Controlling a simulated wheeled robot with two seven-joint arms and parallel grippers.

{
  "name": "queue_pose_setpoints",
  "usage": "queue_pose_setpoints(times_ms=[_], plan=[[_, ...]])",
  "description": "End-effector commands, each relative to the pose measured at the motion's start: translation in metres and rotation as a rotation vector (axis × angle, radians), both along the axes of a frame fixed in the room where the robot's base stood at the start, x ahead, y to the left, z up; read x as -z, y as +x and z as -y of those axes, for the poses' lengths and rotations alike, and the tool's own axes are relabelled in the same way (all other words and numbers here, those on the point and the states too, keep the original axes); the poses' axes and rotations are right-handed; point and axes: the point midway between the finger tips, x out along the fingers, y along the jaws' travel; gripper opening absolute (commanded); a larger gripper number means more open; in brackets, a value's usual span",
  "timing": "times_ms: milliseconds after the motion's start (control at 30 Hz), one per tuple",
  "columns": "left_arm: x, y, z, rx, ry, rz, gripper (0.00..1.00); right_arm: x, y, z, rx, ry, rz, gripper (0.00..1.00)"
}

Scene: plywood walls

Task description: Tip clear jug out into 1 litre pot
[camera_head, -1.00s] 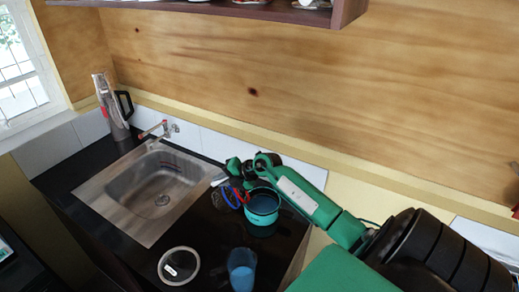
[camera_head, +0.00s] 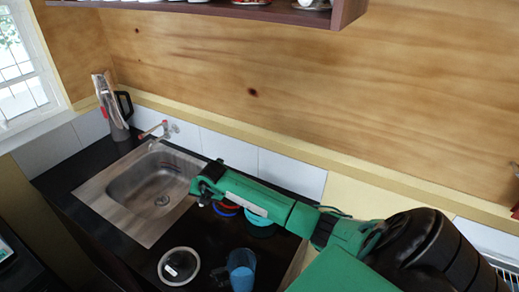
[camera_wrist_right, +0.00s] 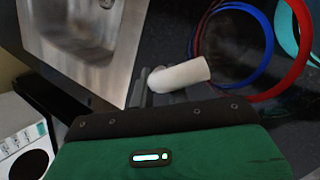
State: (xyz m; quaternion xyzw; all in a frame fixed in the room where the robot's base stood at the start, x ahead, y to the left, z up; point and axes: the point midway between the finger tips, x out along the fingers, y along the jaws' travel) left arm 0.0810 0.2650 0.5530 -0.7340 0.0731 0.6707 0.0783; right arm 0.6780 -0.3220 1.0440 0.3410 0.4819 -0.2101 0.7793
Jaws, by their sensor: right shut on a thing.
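The clear jug (camera_head: 241,270) stands at the front of the dark worktop with something blue in it. A teal pot (camera_head: 262,218), likely the 1 litre pot, stands behind it, partly hidden by my right arm; its teal rim shows at the wrist view's upper right (camera_wrist_right: 288,28). My right gripper (camera_head: 200,190) is near the sink's right edge, apart from the jug and left of the pot. It is shut on a white bent tube-like thing (camera_wrist_right: 182,75), seen between the dark fingers. My left gripper is out of view.
Red (camera_wrist_right: 297,60) and blue (camera_wrist_right: 262,62) rings lie beside the pot. The steel sink (camera_head: 150,185) is to the left, with a tap (camera_head: 158,130) and a tall grey flask-like jug (camera_head: 117,115) behind.

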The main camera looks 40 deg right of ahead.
Motion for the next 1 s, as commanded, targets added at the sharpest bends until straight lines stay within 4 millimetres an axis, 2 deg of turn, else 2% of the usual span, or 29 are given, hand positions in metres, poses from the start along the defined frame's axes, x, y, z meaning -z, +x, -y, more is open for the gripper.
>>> queue_pose_setpoints(times_ms=[200,433,1000], plan=[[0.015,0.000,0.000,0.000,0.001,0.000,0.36,0.020,0.009,-0.014,-0.003,-0.133,-0.082,0.00],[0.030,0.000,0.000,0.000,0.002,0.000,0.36,0.037,0.013,-0.019,-0.001,-0.242,-0.152,0.00],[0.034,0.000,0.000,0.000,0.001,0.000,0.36,0.041,0.014,-0.022,-0.001,-0.291,-0.183,0.00]])
